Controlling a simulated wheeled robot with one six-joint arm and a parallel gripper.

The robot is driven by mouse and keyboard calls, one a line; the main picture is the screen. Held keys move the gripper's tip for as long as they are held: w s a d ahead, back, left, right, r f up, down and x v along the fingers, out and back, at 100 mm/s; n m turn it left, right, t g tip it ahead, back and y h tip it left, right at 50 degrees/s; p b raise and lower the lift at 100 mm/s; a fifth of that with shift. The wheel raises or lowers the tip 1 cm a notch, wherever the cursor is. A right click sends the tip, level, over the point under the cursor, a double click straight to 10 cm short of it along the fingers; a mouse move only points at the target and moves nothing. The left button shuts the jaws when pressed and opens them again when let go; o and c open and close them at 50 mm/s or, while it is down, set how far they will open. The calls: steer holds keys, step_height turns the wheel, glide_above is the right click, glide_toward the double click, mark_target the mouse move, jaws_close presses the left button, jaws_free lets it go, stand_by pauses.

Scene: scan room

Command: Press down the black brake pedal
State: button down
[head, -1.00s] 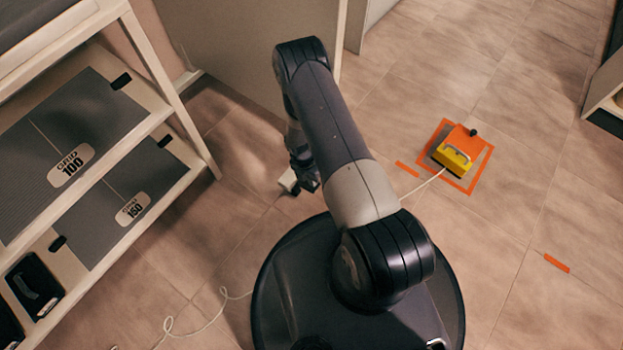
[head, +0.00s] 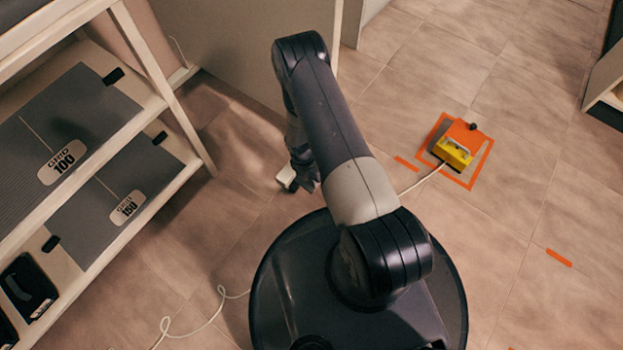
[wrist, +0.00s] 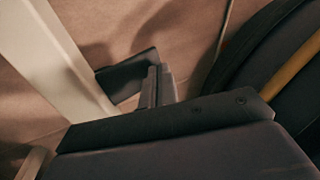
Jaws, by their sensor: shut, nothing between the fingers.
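In the wrist view, a flat black piece (wrist: 127,75) that looks like the brake pedal juts out beside a pale post. My gripper (wrist: 157,80) is shut and empty, and its fingertips overlap the right end of that piece in the picture. I cannot tell whether they touch it. In the head view, my gripper (head: 306,183) hangs low, close to the floor, right beside a small white foot (head: 284,175) with a dark part under it. The pedal cannot be made out clearly there, as my arm hides part of that area.
A yellow and orange foot switch (head: 456,150) with a cable sits inside an orange floor outline to the right. A pale shelf rack (head: 190,135) with grey grid plates stands at left. A grey panel (head: 235,50) stands behind my arm. Floor at right is mostly clear.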

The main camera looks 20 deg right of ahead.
steer(key=shift+r, duration=0.2)
steer(key=shift+r+p, duration=0.4)
steer(key=shift+r, duration=0.3)
steer(key=shift+r, duration=0.25)
step_height(320, 180, up, 13)
steer(key=s+d+p, duration=0.2)
steer(key=p, duration=0.4)
steer(key=shift+s, duration=0.35)
